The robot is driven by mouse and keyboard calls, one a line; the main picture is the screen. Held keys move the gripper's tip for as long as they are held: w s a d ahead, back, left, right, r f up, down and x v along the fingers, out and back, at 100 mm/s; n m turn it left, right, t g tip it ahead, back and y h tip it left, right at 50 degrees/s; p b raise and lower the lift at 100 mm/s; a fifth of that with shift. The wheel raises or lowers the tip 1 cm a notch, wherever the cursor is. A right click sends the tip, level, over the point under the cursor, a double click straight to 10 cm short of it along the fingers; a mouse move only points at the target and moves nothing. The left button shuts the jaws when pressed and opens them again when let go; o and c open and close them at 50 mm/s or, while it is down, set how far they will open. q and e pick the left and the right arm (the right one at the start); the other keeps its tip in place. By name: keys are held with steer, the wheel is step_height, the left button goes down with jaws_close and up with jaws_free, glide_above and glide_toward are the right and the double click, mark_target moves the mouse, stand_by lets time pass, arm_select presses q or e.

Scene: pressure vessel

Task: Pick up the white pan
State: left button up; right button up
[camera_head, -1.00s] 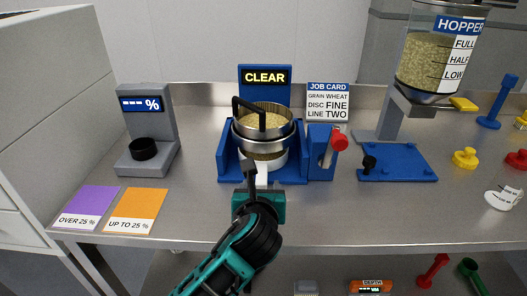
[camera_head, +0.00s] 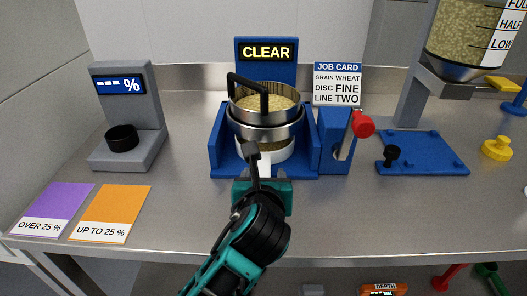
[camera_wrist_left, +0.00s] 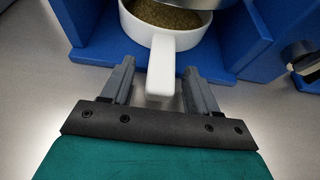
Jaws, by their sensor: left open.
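The white pan (camera_head: 284,152) sits in the blue stand (camera_head: 224,150), under a metal sieve (camera_head: 265,128) with a black handle. In the left wrist view the white pan (camera_wrist_left: 135,30) holds brownish grain, and its white handle (camera_wrist_left: 161,65) points toward me. My left gripper (camera_wrist_left: 156,88) is open, with one finger on each side of the handle. I see no clear contact between fingers and handle. In the head view my left gripper (camera_head: 257,168) is in front of the stand and hides part of the handle. My right gripper is not in view.
A grey scale (camera_head: 126,125) with a black cup stands left, behind purple (camera_head: 52,200) and orange (camera_head: 113,202) cards. A red-knobbed lever (camera_head: 361,125) is beside the stand. The hopper (camera_head: 466,40) stands right over a blue base (camera_head: 425,155). The front table strip is clear.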

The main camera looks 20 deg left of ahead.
arm_select(q)
jaws_close()
stand_by(0.7)
